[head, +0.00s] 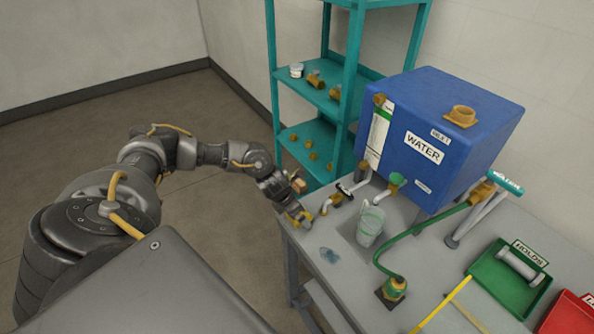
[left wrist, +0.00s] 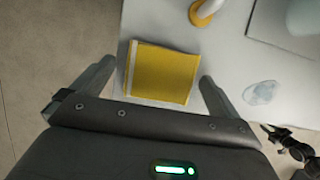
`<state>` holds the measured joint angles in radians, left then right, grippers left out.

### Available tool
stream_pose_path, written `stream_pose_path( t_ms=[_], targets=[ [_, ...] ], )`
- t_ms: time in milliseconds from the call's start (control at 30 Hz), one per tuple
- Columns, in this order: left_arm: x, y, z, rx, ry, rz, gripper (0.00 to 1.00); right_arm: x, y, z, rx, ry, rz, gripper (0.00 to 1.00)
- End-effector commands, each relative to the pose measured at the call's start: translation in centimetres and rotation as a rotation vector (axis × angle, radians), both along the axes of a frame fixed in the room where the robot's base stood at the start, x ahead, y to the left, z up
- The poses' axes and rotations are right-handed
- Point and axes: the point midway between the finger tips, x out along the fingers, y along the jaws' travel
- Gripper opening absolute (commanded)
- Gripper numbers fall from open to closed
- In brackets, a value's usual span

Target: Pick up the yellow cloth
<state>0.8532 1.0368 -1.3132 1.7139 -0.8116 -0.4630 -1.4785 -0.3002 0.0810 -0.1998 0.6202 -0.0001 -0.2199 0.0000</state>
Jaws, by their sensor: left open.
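The yellow cloth (left wrist: 162,73) lies flat and folded on the grey bench top (left wrist: 225,50) near its edge, with a pale strip along its left side in the left wrist view. My left gripper (left wrist: 157,72) is open, with one finger on each side of the cloth. No grip on the cloth shows. In the head view my left gripper (head: 298,212) is at the bench's left corner and largely hides the cloth. My right gripper is not in view.
A wet patch (head: 330,255) lies right of the gripper. A teal shelf (head: 350,60) stands behind. A green tray (head: 490,290) is at right.

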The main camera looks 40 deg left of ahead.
Motion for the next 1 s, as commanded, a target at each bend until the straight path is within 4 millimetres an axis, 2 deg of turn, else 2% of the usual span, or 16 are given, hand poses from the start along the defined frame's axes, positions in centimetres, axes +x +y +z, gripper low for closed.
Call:
stream_pose_path(
  t_ms=[267,600,1000],
  targets=[
    [0.15,-0.06,-0.40,0.000,-0.001,0.000,1.00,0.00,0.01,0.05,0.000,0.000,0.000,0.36],
    [0.15,-0.05,-0.37,0.000,-0.001,0.000,0.56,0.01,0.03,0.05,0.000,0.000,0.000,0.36],
    [0.22,-0.03,0.31,-0.001,-0.003,0.000,0.54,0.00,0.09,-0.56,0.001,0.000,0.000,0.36]
  ],
)
